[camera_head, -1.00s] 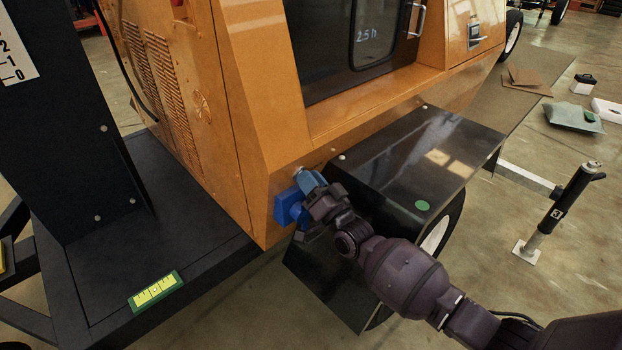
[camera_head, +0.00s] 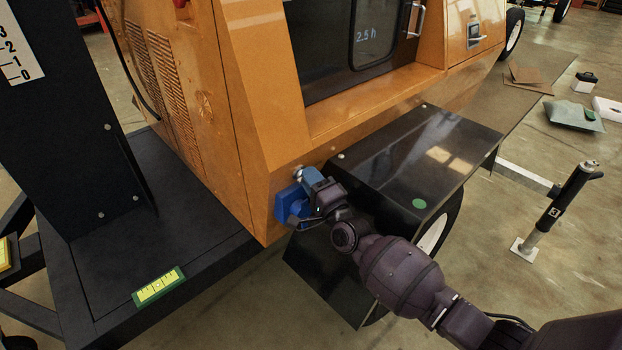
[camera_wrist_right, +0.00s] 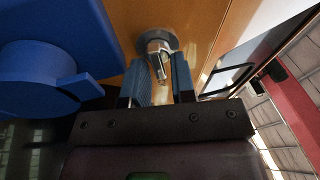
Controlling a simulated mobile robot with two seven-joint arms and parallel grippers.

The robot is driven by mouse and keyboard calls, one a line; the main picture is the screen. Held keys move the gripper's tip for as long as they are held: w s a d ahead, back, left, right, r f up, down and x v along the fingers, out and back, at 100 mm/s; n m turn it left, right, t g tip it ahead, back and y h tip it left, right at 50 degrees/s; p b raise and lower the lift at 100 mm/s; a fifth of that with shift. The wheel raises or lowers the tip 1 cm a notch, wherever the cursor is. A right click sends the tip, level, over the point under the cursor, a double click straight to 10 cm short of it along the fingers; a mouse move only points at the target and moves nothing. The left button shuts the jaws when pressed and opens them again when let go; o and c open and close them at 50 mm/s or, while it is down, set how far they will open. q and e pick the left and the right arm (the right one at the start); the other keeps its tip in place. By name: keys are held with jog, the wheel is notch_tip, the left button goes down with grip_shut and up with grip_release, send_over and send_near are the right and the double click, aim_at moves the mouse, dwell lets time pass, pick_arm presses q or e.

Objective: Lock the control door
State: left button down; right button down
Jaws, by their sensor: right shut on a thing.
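My right gripper (camera_head: 308,178) is at the lower corner of the orange cabinet, beside a blue socket box (camera_head: 288,205). In the right wrist view, its two blue fingers (camera_wrist_right: 160,85) close on a small silver metal piece (camera_wrist_right: 160,48), which sticks out of a round grey collar (camera_wrist_right: 156,38) on the orange panel. Whether this piece is a key or a lock knob I cannot tell. The blue box (camera_wrist_right: 45,70) fills the left of that view. A dark-windowed door (camera_head: 345,45) with a silver handle (camera_head: 416,20) is higher up. My left gripper is out of view.
A black fender (camera_head: 420,150) lies right of my gripper, over a wheel (camera_head: 440,232). A black deck (camera_head: 150,250) with a green-yellow label (camera_head: 158,286) is at left. A jack stand (camera_head: 555,210) stands at right on open floor.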

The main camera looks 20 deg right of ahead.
jog(key=shift+f+m, duration=0.1)
jog(key=shift+m, duration=0.6)
jog(key=c, duration=1.9)
grip_release()
grip_shut()
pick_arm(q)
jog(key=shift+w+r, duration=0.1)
pick_arm(e)
jog(key=o, duration=0.7)
grip_release()
pick_arm(q)
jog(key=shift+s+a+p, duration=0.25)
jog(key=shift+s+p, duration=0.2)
jog(key=shift+p, duration=0.2)
pick_arm(e)
jog(key=v, duration=1.1)
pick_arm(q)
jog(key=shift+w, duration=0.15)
